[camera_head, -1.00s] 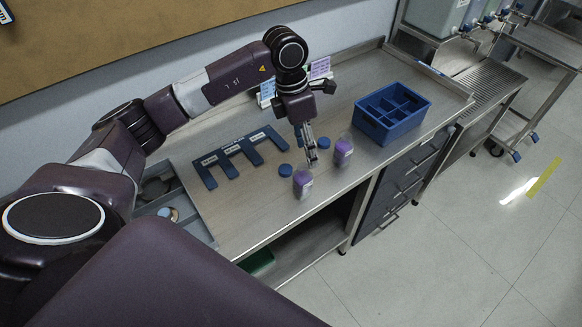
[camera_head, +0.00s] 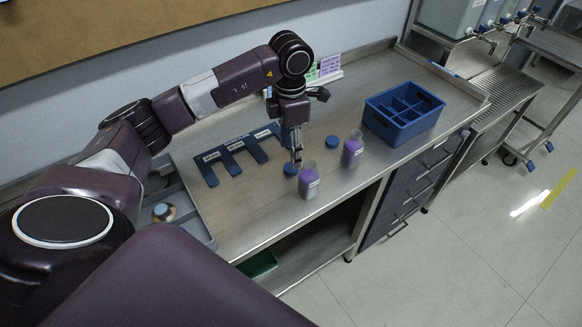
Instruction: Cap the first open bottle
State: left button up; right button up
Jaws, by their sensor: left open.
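Two bottles with purple contents and pale labels stand upright on the steel bench: a front bottle (camera_head: 309,181) and a back bottle (camera_head: 353,149). No cap shows on either. One blue cap (camera_head: 290,170) lies just left of the front bottle, and another blue cap (camera_head: 332,142) lies left of the back bottle. My left gripper (camera_head: 297,160) is open, pointing down right above or beside the nearer cap; I cannot tell whether it touches it. My right gripper is not in view.
A blue divided crate (camera_head: 403,114) stands at the back right of the bench (camera_head: 260,210). A blue slotted rack (camera_head: 238,158) lies left of the caps. Small label cards (camera_head: 329,67) stand near the wall. A grey tray (camera_head: 196,228) sits at the left.

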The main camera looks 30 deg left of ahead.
pick_arm(q)
jog(key=shift+f, duration=0.55)
jog(key=shift+f, duration=0.15)
notch_tip(320, 180, down, 4)
jog(key=shift+w+a+f+p, duration=0.1)
jog(key=shift+f+p, duration=0.15)
jog(key=shift+p, duration=0.95)
jog(key=shift+f, duration=0.2)
jog(key=shift+c, duration=0.6)
jog(key=c, duration=0.7)
